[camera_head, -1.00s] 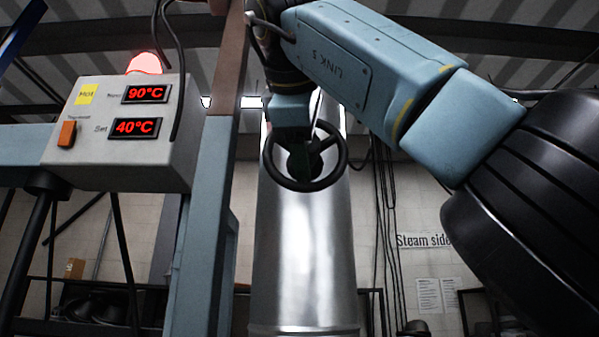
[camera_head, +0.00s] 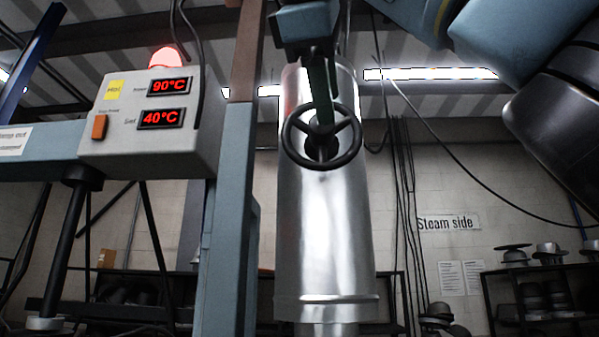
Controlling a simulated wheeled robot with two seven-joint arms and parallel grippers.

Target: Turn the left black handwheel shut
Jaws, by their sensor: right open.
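One black handwheel (camera_head: 347,155) with spokes shows in the head view, in front of a shiny metal cylinder (camera_head: 325,235). My right gripper (camera_head: 322,112) comes down from the top. Its dark green fingers overlap the wheel's upper rim and reach toward the hub. The fingers look nearly edge-on, so the gap between them is hard to see, and I cannot tell whether they touch the wheel. The gripper is open and holds nothing. My left gripper is out of view.
A grey control box (camera_head: 150,120) with red displays reading 90°C and 40°C stands left, with a red lamp (camera_head: 168,60) on top. A blue upright post (camera_head: 232,210) stands between box and cylinder. Black cables hang right of the cylinder. Shelves with hat shapes stand far right.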

